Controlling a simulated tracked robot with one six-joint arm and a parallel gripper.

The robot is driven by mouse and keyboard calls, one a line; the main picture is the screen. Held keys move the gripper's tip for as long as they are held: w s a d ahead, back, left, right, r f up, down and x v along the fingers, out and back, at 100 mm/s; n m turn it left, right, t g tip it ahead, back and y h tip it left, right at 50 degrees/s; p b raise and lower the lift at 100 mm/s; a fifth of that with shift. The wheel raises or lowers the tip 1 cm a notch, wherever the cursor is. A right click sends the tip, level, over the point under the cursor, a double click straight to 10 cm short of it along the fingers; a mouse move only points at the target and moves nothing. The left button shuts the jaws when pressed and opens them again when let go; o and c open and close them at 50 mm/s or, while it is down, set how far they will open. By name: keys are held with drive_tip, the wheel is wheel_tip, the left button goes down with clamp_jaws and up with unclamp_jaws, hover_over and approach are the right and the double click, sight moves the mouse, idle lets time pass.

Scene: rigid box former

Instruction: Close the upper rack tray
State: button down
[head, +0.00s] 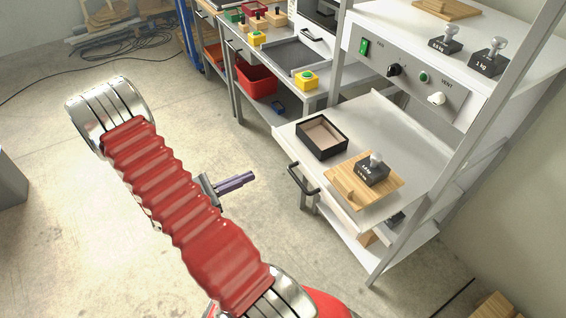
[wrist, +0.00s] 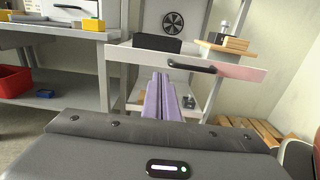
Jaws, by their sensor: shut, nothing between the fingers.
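The upper rack tray (head: 284,133) is pulled out from the grey rack in the head view. Its white front panel (wrist: 135,56) with a black bar handle (wrist: 192,66) faces me in the wrist view; the handle (head: 302,181) also shows in the head view. An open black box (head: 322,137) and a wooden board (head: 350,188) with a dark weight (head: 371,169) on it lie on the tray. My gripper (head: 250,178) is left of the handle, apart from it. Its purple fingers (wrist: 162,98) are shut and empty, pointing toward the front panel, just below and left of the handle.
A control panel (head: 408,75) with knobs sits above the tray, and weights (head: 487,58) stand on the rack top. A rack post (head: 465,130) rises at the right. A workbench (head: 262,75) with a red bin (head: 256,81) stands behind left. The floor before the tray is clear.

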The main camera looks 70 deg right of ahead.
sight(294, 157)
drive_tip(key=shift+s, duration=0.1)
drive_tip(key=x, duration=1.3)
drive_tip(key=shift+s+d, duration=0.3)
